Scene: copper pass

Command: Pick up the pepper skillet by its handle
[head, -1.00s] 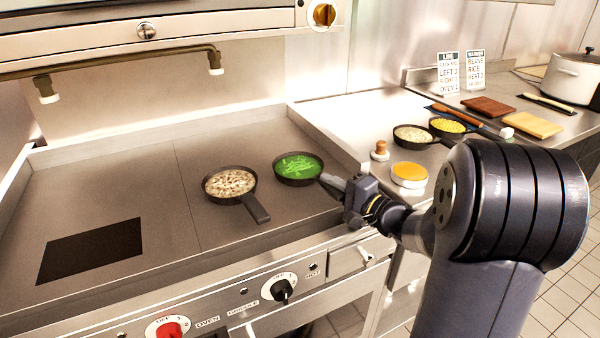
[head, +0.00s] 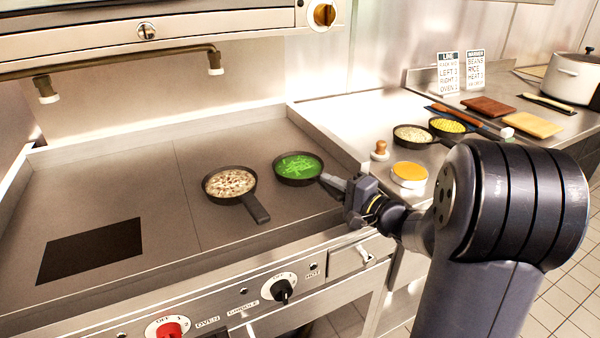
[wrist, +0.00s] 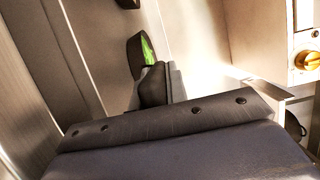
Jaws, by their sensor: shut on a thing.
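The pepper skillet (head: 298,168), a dark pan with bright green contents, sits on the right part of the griddle (head: 110,180). Its handle points toward the lower right, into my gripper (head: 332,184). My gripper is shut on that handle at the griddle's front right; the fingers hide most of the handle. The pan looks level and I cannot tell any gap under it. In the wrist view, the pepper skillet (wrist: 147,50) shows a strip of green beyond my gripper (wrist: 155,85).
A second skillet (head: 230,184) with pale speckled food sits close on the left, its handle toward the front. Two more skillets, with pale food (head: 413,136) and yellow food (head: 447,127), stand on the right counter. An orange-topped round container (head: 408,174) is near my arm.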

